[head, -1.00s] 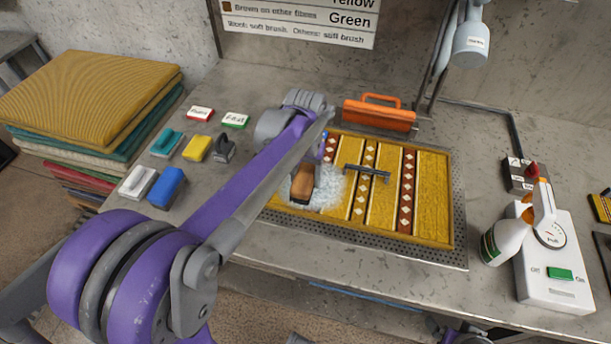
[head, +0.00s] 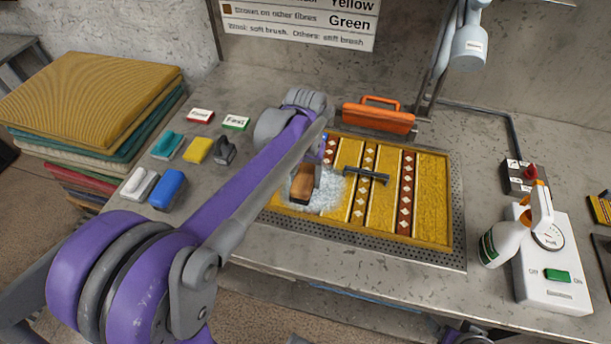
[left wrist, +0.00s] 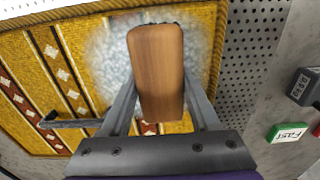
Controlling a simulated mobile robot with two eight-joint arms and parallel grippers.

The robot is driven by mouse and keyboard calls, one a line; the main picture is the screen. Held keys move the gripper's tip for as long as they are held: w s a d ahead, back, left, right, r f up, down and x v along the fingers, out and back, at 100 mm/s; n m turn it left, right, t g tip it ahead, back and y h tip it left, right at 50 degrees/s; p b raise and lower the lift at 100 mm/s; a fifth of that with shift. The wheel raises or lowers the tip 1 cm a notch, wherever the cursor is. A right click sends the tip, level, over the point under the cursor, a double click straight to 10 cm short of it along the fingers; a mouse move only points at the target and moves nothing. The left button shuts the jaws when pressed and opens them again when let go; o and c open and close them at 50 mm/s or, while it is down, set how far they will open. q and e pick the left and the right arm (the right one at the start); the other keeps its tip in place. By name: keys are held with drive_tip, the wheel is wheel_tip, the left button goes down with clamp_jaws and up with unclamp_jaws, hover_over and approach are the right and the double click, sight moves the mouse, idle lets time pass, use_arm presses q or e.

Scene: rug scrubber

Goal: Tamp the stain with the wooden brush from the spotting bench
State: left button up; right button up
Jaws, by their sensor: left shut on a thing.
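The wooden brush (head: 302,184) is held in my left gripper (head: 312,176), over the foamy pale patch on the rug. In the left wrist view the brush's brown wooden back (left wrist: 156,70) sits between the two fingers of my left gripper (left wrist: 158,100), with dark bristles just visible at its far end. White foam (head: 327,193) surrounds the brush on the yellow patterned rug (head: 432,200); it also shows in the left wrist view (left wrist: 112,58). Any stain under the foam and brush is hidden. I cannot tell whether the bristles touch the rug.
A dark T-shaped bar (head: 366,175) lies over the rug. An orange-handled tool (head: 378,118) stands behind it. Several brushes and blocks, including a blue one (head: 168,189), lie left. A spray bottle (head: 502,243) and white control box (head: 556,275) stand right.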

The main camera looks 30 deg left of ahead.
use_arm(q)
drive_tip(key=shift+f, duration=0.55)
idle(0.8)
drive_tip(key=shift+r+p, duration=2)
drive_tip(key=shift+r, duration=1.55)
